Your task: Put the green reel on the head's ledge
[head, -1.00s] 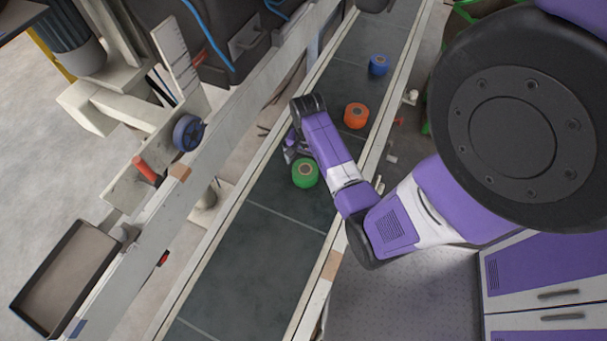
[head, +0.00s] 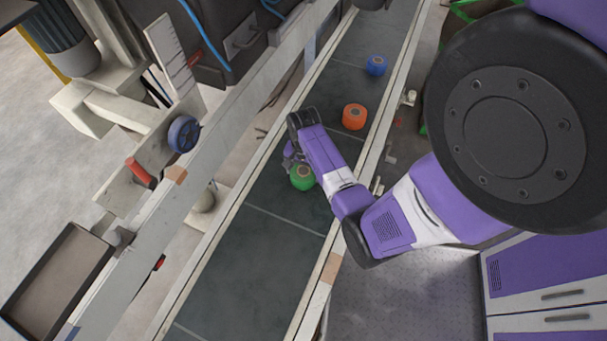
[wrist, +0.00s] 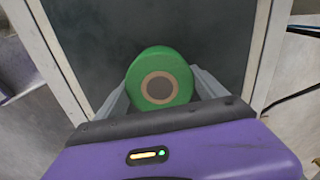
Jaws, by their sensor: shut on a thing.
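The green reel (head: 302,178) is on the dark conveyor belt, partly hidden by my gripper (head: 292,158) in the head view. In the wrist view the green reel (wrist: 160,80) sits between the two grey fingers of my gripper (wrist: 162,88), which are shut on its sides. Its brown core ring and dark centre face the camera. I cannot tell whether it touches the belt. The head's ledge (head: 128,193) appears to be the pale shelf left of the belt, with an orange-red cylinder and a blue wheel by it.
An orange reel (head: 354,117) and a blue reel (head: 376,65) stand farther up the belt (head: 262,262). A pale side rail (head: 222,127) runs between belt and ledge. An empty dark-rimmed tray (head: 55,283) is at lower left. The near belt is clear.

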